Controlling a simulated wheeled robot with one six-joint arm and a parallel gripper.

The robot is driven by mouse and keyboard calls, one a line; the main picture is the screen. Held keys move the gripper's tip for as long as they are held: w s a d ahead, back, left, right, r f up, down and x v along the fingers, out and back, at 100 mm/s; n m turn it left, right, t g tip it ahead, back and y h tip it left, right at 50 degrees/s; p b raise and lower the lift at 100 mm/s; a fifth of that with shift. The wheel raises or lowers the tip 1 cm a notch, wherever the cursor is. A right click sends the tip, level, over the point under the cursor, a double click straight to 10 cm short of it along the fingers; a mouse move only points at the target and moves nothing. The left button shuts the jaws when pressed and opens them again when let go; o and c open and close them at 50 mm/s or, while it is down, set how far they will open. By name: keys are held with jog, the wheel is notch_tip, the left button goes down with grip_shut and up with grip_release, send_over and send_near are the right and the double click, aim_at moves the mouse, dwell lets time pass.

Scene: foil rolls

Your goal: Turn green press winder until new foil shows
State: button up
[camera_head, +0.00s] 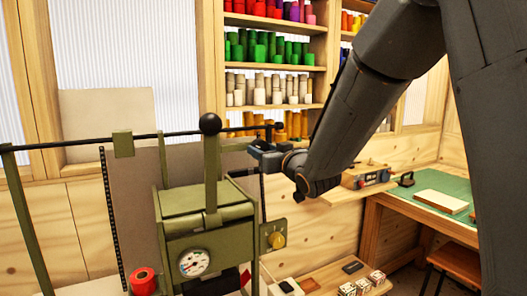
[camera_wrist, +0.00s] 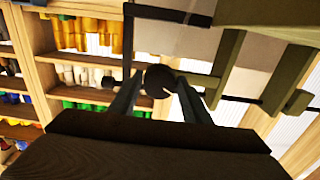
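The green press (camera_head: 207,222) stands at centre-left in the head view, with a gauge on its front and a lever topped by a black ball (camera_head: 210,123). A green bar at its upper right (camera_head: 236,146) runs toward my gripper (camera_head: 257,151). In the wrist view, my gripper (camera_wrist: 159,82) has its two fingers on either side of a dark round knob (camera_wrist: 159,79). This seems to be at the press's winder. I cannot tell whether the fingers touch the knob. My gripper hides part of the winder in the head view.
A yellow knob (camera_head: 277,240) sticks out on the press's right side. Shelves of coloured rolls (camera_head: 270,55) stand behind. A workbench (camera_head: 400,196) with a green mat is at right.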

jog(key=c, duration=0.5)
jog(key=shift+c, duration=0.2)
jog(key=shift+m, duration=0.4)
jog(key=m, duration=0.3)
jog(key=shift+m, duration=0.3)
jog(key=m, duration=0.4)
jog(key=shift+a+m, duration=0.1)
jog(key=shift+m, duration=0.2)
jog(key=m+p, duration=0.1)
jog(key=m, duration=0.4)
jog(key=shift+s+r+p, duration=0.1)
jog(key=shift+r+p, duration=0.05)
jog(key=shift+p, duration=0.2)
jog(key=m+p, duration=0.1)
jog(key=m, duration=0.4)
jog(key=shift+m, duration=0.4)
